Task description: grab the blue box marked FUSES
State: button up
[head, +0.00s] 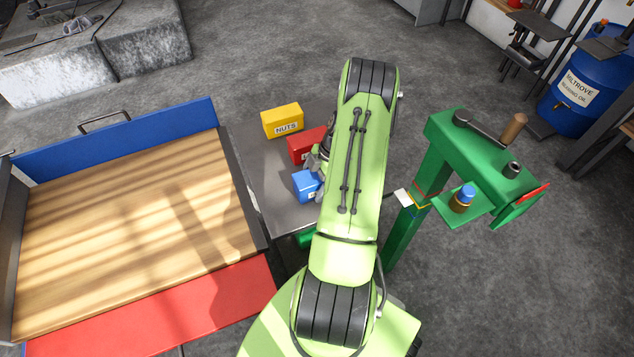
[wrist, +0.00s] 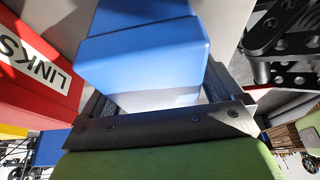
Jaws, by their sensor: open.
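The blue box (head: 305,184) sits on the grey metal surface, partly hidden behind my arm in the head view. Its marking cannot be read in either view. In the wrist view the blue box (wrist: 145,55) is large and close. My gripper (wrist: 157,93) is open, with its two fingers on either side of the near part of the blue box; I cannot tell whether they touch it. In the head view my gripper (head: 319,160) is mostly hidden by my arm.
A red box (head: 305,144), marked LINKS in the wrist view (wrist: 40,70), stands close beside the blue one. A yellow NUTS box (head: 282,121) is beyond it. A wooden-floored tray (head: 130,220) lies left; a green stand (head: 410,215) with tools stands right.

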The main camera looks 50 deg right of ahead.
jog(key=shift+f, duration=0.1)
jog(key=shift+c, duration=0.2)
jog(key=c, duration=1.5)
